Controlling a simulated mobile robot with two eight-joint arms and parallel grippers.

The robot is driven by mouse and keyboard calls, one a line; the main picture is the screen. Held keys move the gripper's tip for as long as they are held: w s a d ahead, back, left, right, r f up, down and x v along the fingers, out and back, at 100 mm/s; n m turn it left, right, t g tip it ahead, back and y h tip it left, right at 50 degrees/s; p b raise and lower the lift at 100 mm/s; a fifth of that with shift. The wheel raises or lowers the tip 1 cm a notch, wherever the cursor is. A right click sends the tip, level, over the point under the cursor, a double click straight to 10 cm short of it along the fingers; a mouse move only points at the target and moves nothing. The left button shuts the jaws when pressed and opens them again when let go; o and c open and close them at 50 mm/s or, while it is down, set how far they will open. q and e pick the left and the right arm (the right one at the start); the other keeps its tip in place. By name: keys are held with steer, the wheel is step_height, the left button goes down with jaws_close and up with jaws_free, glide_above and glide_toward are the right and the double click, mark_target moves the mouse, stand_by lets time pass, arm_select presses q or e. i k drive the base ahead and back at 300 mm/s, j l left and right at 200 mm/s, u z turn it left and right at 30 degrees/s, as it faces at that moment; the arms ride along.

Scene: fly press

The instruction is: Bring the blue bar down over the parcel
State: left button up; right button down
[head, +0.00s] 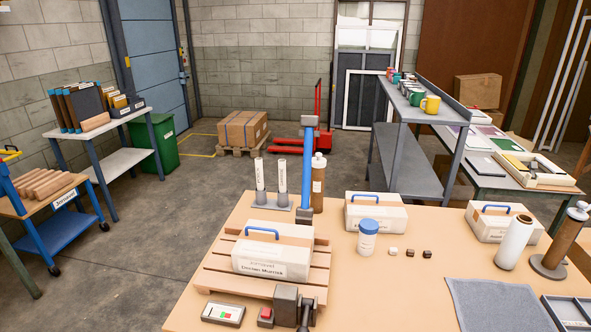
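The blue bar (308,172) stands upright at the far edge of the wooden slatted platform (213,281). Its lower end meets a dark grey block, and a grey piece caps its top. The parcel (268,262), a cream box with a blue handle and a printed label, sits on the platform on the near side of the bar. The bar is clear of the parcel's top. A dark grey catch-like block (287,303) with a dark lever stands at the platform's near edge. Neither of my grippers is in view.
Two similar boxes (375,214) (502,224) stand on the table to the right. A brown bottle (318,186) and two white cylinders (282,176) stand close to the bar. A blue-lidded jar (367,240) and a grey cloth (497,305) are further right.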

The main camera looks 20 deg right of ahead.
mark_target(309, 122)
steer(key=i+j+u, duration=0.35)
steer(key=j, duration=0.35)
steer(key=i+j+u, duration=0.35)
steer(key=j, duration=0.3)
steer(key=i+j+u, duration=0.4)
steer(key=i, duration=0.2)
steer(key=i+z, duration=0.4)
steer(key=i+j+z, duration=0.1)
steer(key=i+z, duration=0.25)
steer(key=i+j+z, duration=0.2)
steer(key=i+z, duration=0.2)
steer(key=i+l+z, duration=0.15)
steer(key=i+z, duration=1.35)
steer(key=z, duration=0.25)
steer(key=i+z, duration=0.2)
steer(key=z, duration=0.3)
steer(key=i+j+z, duration=0.2)
steer(key=z, duration=0.3)
steer(key=i+j+z, duration=0.1)
steer(key=i+z, duration=0.15)
steer(key=z, duration=0.15)
steer(key=i+j+z, duration=0.2)
steer(key=z, duration=0.2)
steer(key=i+j+z, duration=0.15)
steer(key=z, duration=0.25)
steer(key=i+z, duration=0.15)
steer(key=l, duration=0.4)
